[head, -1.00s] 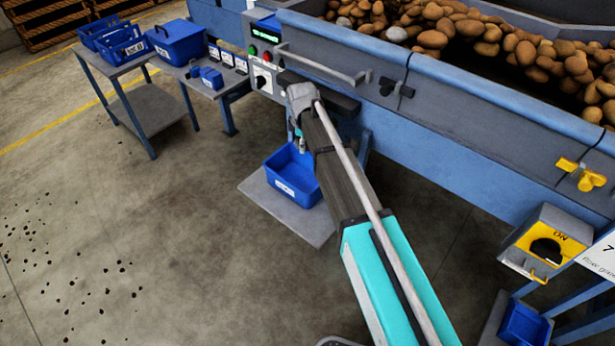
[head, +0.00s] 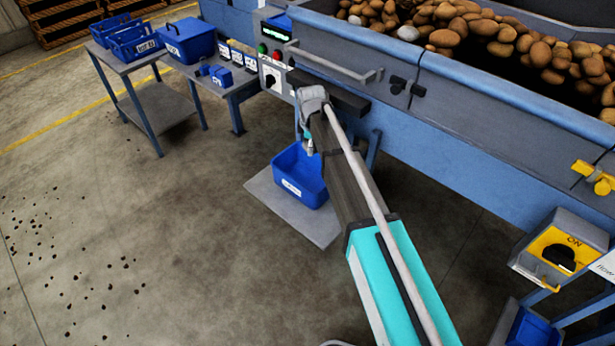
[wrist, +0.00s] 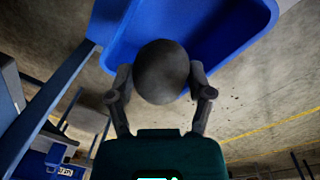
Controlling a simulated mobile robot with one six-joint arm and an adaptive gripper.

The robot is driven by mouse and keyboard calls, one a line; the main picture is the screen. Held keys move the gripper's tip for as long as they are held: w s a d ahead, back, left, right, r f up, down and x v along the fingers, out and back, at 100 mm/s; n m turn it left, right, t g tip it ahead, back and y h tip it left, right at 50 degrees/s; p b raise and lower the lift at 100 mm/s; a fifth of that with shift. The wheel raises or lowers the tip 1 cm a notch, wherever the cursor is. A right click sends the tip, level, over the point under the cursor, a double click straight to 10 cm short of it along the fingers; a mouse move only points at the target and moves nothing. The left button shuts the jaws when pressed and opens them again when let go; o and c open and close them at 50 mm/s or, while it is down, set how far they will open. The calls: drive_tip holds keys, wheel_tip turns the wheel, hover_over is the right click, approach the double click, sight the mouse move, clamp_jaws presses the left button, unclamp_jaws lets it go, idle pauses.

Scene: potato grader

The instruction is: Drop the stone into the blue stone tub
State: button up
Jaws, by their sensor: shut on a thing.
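The stone (wrist: 162,72) is dark grey and round, and shows in the wrist view between the two fingers of my gripper (wrist: 161,78), which is shut on it. The blue stone tub (head: 300,190) stands on a grey board on the floor, open at the top, with a white label on its front too small to read. In the head view my gripper (head: 309,146) points down above the tub's back part. The tub's blue rim and inside (wrist: 235,25) fill the top of the wrist view beyond the stone. The stone cannot be made out in the head view.
The grader (head: 480,115), with potatoes (head: 455,30) on top, stands behind and right of the tub. A control panel (head: 272,65) is above it. Tables at the left hold blue tubs (head: 187,42). A yellow switch box (head: 555,250) is at the right.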

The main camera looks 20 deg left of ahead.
drive_tip(key=shift+f+b, duration=2.05)
drive_tip(key=shift+f, duration=0.3)
drive_tip(key=o, duration=1.2)
drive_tip(key=shift+o, duration=0.2)
drive_tip(key=shift+s, duration=0.3)
